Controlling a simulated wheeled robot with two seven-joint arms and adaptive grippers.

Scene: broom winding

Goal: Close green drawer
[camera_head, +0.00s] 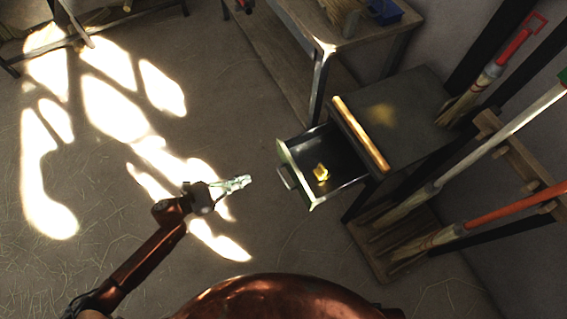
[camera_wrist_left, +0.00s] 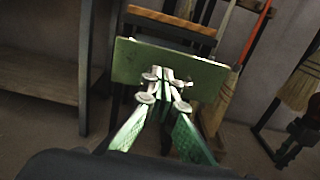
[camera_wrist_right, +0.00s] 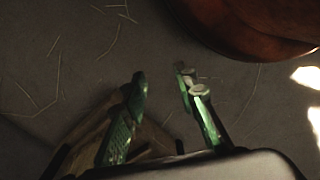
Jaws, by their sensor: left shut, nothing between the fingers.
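The green drawer (camera_head: 295,177) is pulled out of a dark cabinet (camera_head: 403,110), its green front facing left with a small handle (camera_head: 286,178). A small yellow thing (camera_head: 321,173) lies inside it. My left gripper (camera_head: 247,180) is shut and empty, left of the drawer front with a gap between them in the head view. In the left wrist view the green drawer front (camera_wrist_left: 130,62) is straight ahead of the closed fingertips (camera_wrist_left: 164,74). My right gripper (camera_wrist_right: 162,78) is open and empty over the floor in the right wrist view; the head view does not clearly show it.
A wooden bar (camera_head: 361,133) lies along the cabinet top's front edge. Several brooms (camera_head: 490,75) stand on a rack at the right. A workbench (camera_head: 345,35) with a blue box (camera_head: 385,11) is behind. The sunlit floor (camera_head: 110,130) at left is mostly clear.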

